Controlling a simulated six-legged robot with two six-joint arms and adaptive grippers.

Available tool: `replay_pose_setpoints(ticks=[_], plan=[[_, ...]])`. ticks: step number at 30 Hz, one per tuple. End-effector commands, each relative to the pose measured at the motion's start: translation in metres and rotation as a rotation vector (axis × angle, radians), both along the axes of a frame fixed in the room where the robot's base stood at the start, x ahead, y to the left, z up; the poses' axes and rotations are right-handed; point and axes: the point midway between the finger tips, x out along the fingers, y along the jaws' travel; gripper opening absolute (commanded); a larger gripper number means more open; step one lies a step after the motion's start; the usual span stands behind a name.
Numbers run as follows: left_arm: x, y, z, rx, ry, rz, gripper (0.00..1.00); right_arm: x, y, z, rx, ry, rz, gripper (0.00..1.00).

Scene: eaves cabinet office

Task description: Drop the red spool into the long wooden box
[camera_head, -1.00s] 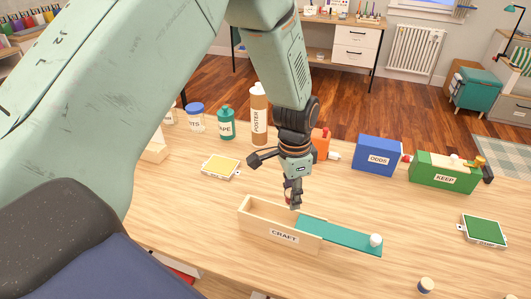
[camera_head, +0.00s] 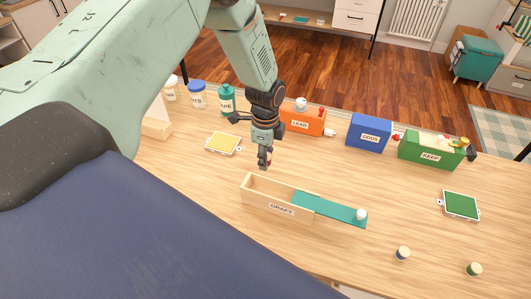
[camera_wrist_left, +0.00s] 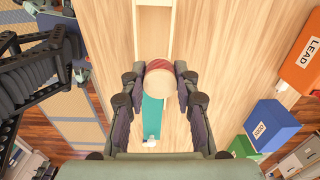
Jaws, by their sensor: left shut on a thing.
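The long wooden box (camera_head: 258,204), labelled CRAFT, sits on the table with its left part open. Its teal lid (camera_head: 325,206) is slid out to the right and has a white knob (camera_head: 361,215). My left gripper (camera_head: 264,162) is above the far side of the box's open part. In the left wrist view its fingers are shut on the red spool (camera_wrist_left: 161,85), whose pale round end faces the camera and whose red band shows at the top. The box (camera_wrist_left: 137,30) and teal lid (camera_wrist_left: 152,118) lie below the spool there. My right gripper is not in view.
Behind stand an orange LEAD box (camera_head: 304,121), a blue ODDS box (camera_head: 369,134) and a green KEEP box (camera_head: 430,150). A yellow pad (camera_head: 223,143) lies left, a green pad (camera_head: 461,206) right. Two small capped jars (camera_head: 402,253) stand at the front right.

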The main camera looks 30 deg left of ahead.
Motion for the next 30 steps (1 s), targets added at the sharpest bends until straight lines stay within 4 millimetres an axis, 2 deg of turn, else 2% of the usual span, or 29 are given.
replay_pose_setpoints(ticks=[1, 12, 22, 23, 30], plan=[[0.0, 0.0, -0.009, 0.0, 0.0, 0.0, 0.11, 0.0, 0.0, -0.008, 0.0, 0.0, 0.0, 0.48], [0.0, 0.0, -0.049, 0.0, 0.0, 0.002, 0.11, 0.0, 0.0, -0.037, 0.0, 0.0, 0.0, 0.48], [0.0, 0.0, -0.05, 0.0, -0.001, 0.001, 0.11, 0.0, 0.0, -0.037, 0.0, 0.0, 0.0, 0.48], [0.0, 0.0, -0.05, 0.0, -0.001, 0.001, 0.33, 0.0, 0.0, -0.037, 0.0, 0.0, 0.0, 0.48], [0.0, 0.0, -0.05, 0.0, -0.001, 0.002, 0.53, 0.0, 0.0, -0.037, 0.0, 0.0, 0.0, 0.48]])
